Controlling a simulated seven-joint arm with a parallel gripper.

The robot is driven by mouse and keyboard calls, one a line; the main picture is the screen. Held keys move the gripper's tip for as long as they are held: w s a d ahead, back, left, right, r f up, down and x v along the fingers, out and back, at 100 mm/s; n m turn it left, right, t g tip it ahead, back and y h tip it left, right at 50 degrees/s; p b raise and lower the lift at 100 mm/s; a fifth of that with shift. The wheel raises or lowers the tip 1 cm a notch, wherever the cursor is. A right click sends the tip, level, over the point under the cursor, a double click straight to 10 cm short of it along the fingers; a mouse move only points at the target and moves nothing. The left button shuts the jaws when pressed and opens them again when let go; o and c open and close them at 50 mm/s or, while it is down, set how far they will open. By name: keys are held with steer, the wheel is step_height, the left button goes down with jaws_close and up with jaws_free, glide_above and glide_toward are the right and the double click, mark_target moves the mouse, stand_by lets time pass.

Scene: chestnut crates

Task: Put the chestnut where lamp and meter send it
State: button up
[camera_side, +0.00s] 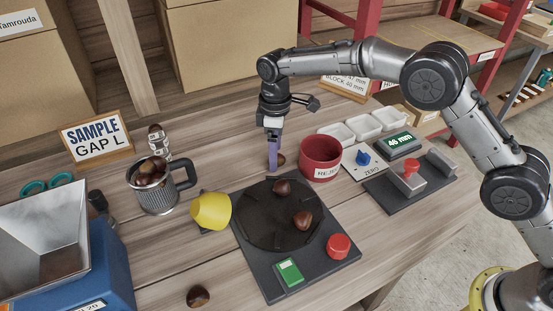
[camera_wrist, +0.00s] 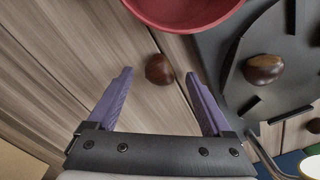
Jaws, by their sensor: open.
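My gripper (camera_side: 271,168) points down at the table behind the black turntable, its purple fingers apart and empty. A brown chestnut (camera_side: 281,159) lies on the wood beside the fingers, partly hidden by them. In the wrist view this chestnut (camera_wrist: 159,69) shows between the two open fingertips (camera_wrist: 158,75), with no visible contact. The meter (camera_side: 403,145) has a green display reading 46 mm. A small green-faced panel (camera_side: 289,271) sits on the turntable's base; I cannot tell which thing is the lamp. A red bowl (camera_side: 321,159), its label partly legible as "REJE", stands right of the gripper.
The black turntable (camera_side: 262,238) carries two chestnuts, with a red button (camera_side: 338,245) at its corner. A tilted yellow cup (camera_side: 211,210), a metal mug (camera_side: 157,190) of chestnuts, white bins (camera_side: 363,124) and a blue hopper machine (camera_side: 110,265) stand around. Another chestnut (camera_side: 198,296) lies in front.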

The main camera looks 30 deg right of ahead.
steer(key=shift+f, duration=0.55)
jaws_close()
steer(key=shift+r, duration=0.15)
